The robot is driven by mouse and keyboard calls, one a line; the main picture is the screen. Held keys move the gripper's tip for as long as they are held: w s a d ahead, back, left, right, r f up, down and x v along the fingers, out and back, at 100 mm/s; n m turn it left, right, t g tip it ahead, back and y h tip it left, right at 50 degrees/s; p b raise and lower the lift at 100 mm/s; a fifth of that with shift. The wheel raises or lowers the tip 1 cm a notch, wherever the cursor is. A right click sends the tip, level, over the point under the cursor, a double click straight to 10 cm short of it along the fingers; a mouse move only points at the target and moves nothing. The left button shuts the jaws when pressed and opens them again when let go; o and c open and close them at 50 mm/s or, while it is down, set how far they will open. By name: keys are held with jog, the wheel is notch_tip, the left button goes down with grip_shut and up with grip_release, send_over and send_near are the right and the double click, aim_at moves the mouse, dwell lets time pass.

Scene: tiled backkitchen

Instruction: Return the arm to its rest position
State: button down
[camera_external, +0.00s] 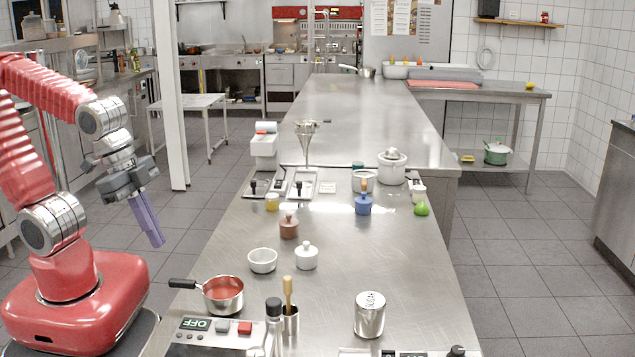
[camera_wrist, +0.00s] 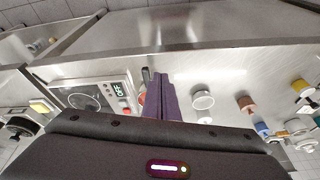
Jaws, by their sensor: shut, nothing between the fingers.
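My gripper (camera_external: 151,226) hangs at the left of the steel table, over the floor beside its edge. Its purple fingers point down and are closed together with nothing between them. My red arm is bent above its red base at the left of the external view. In the wrist view my gripper (camera_wrist: 162,78) shows as two purple fingers side by side. The steel table (camera_external: 350,270) lies to the right of my arm, apart from the fingers.
A saucepan (camera_external: 223,294) with red contents stands near the table's left edge, its black handle (camera_external: 183,284) reaching toward my side. A white bowl (camera_external: 262,260), a white lidded jar (camera_external: 306,256) and a steel shaker (camera_external: 370,314) stand further right. The tiled floor (camera_external: 180,240) beside my gripper is clear.

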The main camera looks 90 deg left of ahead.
jog(key=s+a+r+n+t, duration=0.1)
jog(key=s+a+r+n, duration=0.1)
jog(key=a, duration=0.3)
jog(key=shift+s+a+r+n+t, duration=0.15)
jog(key=shift+a+r+n+t, duration=0.25)
jog(key=shift+r, duration=0.4)
